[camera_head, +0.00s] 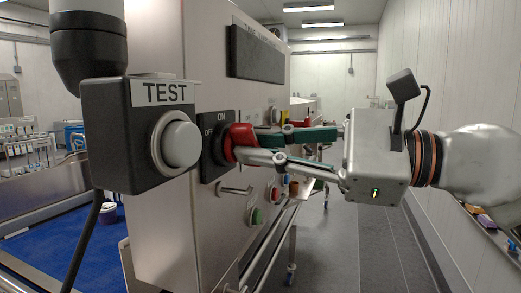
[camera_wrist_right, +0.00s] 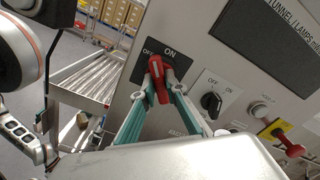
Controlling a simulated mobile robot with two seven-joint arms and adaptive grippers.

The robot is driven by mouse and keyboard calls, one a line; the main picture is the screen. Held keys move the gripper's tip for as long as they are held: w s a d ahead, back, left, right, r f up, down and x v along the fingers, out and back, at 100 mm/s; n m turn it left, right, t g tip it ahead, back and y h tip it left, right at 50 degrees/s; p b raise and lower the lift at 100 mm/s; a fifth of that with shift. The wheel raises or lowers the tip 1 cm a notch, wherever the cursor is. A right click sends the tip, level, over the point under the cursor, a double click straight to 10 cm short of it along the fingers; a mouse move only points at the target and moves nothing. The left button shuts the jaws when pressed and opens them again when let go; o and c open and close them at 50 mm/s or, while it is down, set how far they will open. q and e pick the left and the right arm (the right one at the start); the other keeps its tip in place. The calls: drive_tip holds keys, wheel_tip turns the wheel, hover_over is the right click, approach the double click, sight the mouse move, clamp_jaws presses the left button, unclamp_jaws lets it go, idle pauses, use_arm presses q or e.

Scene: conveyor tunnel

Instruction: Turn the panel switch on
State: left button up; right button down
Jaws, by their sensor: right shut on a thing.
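The panel switch is a red rotary handle (camera_head: 241,143) on a black plate (camera_head: 207,165) marked OFF and ON, fixed to the steel cabinet. The red handle also shows in the right wrist view (camera_wrist_right: 158,82), roughly upright, its upper end below the OFF and ON marks; which mark it is set to I cannot tell. My right gripper (camera_head: 258,147) comes in from the right, its fingers closed around the handle. In the right wrist view its two fingertips (camera_wrist_right: 158,91) sit on either side of the handle.
A black TEST box (camera_head: 122,165) with a grey button stands at the left, close to the switch. On the panel are a black OFF-ON knob (camera_wrist_right: 211,101), a red mushroom button (camera_wrist_right: 292,148) and a dark display (camera_head: 255,55). Rails run below the cabinet.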

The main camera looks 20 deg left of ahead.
drive_tip(key=shift+m+p, duration=0.3)
drive_tip(key=shift+m, duration=3.5)
drive_tip(key=c, duration=2)
unclamp_jaws()
drive_tip(key=shift+c, duration=0.2)
drive_tip(key=d, duration=1.2)
drive_tip(key=shift+s, duration=0.2)
